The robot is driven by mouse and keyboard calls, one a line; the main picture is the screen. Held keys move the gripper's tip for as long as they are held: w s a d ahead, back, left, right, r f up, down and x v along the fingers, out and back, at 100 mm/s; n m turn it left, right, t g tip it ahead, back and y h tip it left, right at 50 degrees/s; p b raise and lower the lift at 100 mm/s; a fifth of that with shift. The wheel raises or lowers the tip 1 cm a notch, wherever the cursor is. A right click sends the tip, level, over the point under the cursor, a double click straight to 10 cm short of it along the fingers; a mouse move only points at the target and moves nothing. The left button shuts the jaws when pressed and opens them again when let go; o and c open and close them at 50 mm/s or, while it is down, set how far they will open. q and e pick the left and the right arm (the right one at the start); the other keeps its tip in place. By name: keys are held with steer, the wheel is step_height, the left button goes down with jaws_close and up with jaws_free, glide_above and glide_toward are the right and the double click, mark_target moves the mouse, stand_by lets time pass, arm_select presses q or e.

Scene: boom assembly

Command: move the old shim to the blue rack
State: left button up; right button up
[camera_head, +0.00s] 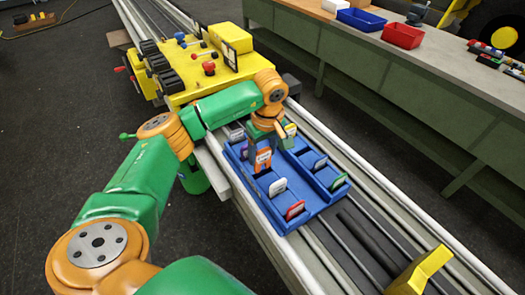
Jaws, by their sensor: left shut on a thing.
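The blue rack (322,203) lies on the rails right of the picture's middle. Several small shims stand in its slots, among them a white one (278,187), a red one (295,210) and a green-edged one (338,182). My left gripper (263,143) points down over the rack's left row, shut on what looks like an orange shim with a pale label (263,159). The gripper hides part of the slots behind it. I cannot tell whether this shim touches the rack, or which shim is the old one. My right gripper is not in view.
A yellow control box (195,75) with levers and knobs stands behind my left arm. A long bench (440,75) at the right carries a blue bin (361,19) and a red bin (403,35). A yellow bracket (420,272) stands on the rails at lower right.

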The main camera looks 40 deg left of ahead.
mark_target(262, 163)
arm_select(q)
steer(key=shift+f+b, duration=1.65)
steer(key=shift+f, duration=0.4)
steer(key=o, duration=1.3)
steer(key=shift+c, duration=0.2)
steer(key=shift+r, duration=0.1)
